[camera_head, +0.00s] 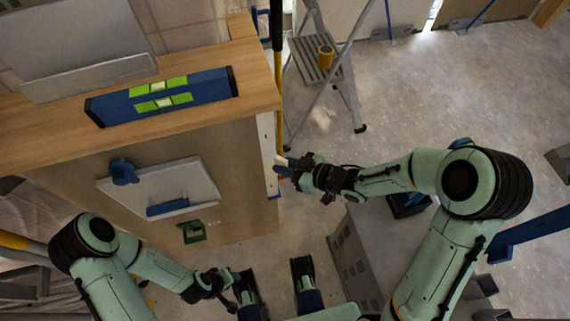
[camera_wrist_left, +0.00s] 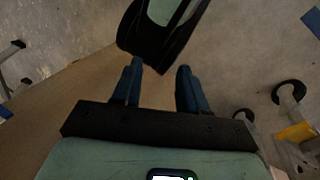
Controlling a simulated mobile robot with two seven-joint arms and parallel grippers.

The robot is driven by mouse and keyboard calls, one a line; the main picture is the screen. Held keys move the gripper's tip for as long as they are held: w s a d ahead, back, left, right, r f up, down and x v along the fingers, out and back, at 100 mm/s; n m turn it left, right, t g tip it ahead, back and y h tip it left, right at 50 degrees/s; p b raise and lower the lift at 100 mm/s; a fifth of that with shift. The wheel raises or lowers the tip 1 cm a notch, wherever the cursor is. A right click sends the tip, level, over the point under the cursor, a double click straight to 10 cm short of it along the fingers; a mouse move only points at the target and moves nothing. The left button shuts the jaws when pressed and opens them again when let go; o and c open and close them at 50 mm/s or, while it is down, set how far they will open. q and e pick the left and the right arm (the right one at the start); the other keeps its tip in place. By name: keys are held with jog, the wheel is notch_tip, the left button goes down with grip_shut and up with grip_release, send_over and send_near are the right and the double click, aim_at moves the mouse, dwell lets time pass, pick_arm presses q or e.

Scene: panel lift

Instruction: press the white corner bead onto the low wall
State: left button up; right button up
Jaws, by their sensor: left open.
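The low wall (camera_head: 130,190) stands at the left with a wooden top. The white corner bead (camera_head: 266,140) is an upright pale strip along the wall's right end. I cannot tell whether it sits flush. My right gripper (camera_head: 281,165) is at the lower part of the bead, its blue fingertips close beside or touching it; whether it is open or shut is unclear. My left gripper shows in the left wrist view (camera_wrist_left: 158,85), with its two blue fingers apart and nothing between them. In the head view, the left arm hangs low in front of the wall.
A blue spirit level (camera_head: 165,97) with green windows lies on the wall's top. A white board (camera_head: 165,187) with blue handles and a green piece (camera_head: 193,231) are at the wall's front. A stepladder (camera_head: 325,65) stands behind the right end.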

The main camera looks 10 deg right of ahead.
jog(key=o, duration=0.5)
jog(key=shift+w+a+r, duration=0.1)
jog(key=shift+w+r, duration=0.05)
jog(key=shift+r, duration=0.2)
jog(key=shift+f, duration=0.1)
jog(key=shift+f, duration=0.1)
pick_arm(q)
jog(key=s+d+r+g+p, duration=0.1)
jog(key=s+r+p, duration=0.2)
jog(key=s+r, duration=0.1)
jog(key=shift+s+d+g+h+p, duration=0.2)
jog(key=shift+d+g+h+p, duration=0.1)
jog(key=shift+d+p, duration=0.05)
pick_arm(e)
jog(key=v, duration=1.3)
pick_arm(q)
jog(key=shift+r, duration=0.1)
